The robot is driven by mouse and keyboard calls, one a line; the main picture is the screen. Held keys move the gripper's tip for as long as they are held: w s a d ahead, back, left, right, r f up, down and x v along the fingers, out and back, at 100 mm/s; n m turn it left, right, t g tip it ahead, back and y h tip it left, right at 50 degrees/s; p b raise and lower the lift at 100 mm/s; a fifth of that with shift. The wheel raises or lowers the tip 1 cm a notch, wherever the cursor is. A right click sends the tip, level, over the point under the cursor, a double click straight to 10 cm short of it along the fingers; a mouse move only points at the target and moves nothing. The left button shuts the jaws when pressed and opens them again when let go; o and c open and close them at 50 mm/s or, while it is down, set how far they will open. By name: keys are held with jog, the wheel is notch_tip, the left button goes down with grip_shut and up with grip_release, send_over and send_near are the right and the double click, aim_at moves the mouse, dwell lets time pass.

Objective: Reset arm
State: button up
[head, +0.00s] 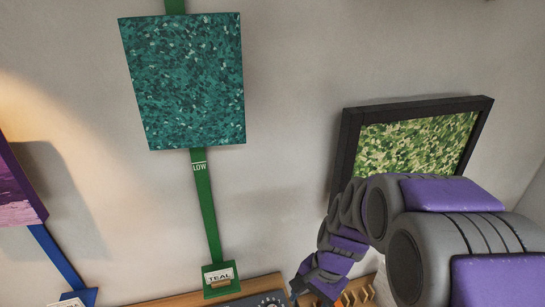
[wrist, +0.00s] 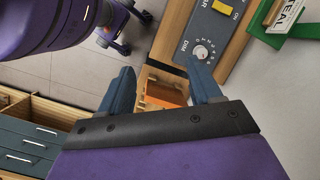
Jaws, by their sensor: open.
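My gripper (head: 320,284) is at the lower middle of the head view, in front of the wall and above the wooden ledge. In the wrist view its two blue-grey fingers (wrist: 163,78) stand apart with nothing between their tips. Beyond them, lower down, is an orange block (wrist: 166,95) in a wooden holder; the fingers appear apart from it. My purple and grey arm reaches in from the right of the head view and hides part of the ledge and the dark frame's lower edge.
A teal panel (head: 185,80) hangs on a green strip (head: 206,205) above a TEAL sign (head: 219,276). A dark-framed green picture (head: 417,140) hangs right, a purple picture (head: 16,190) left. A grey dial panel (wrist: 205,45) lies on the ledge. Blue drawers (wrist: 30,145) stand lower left.

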jog(key=s+d+r+n+h+b, duration=0.1)
jog(key=s+d+n, duration=0.2)
jog(key=s, duration=0.6)
jog(key=s+d+r+n+h+b, duration=0.2)
jog(key=s+n, duration=0.3)
jog(key=s, duration=0.5)
jog(key=shift+s+d+r, duration=0.2)
jog(key=shift+s+d, duration=0.1)
jog(key=shift+d, duration=0.1)
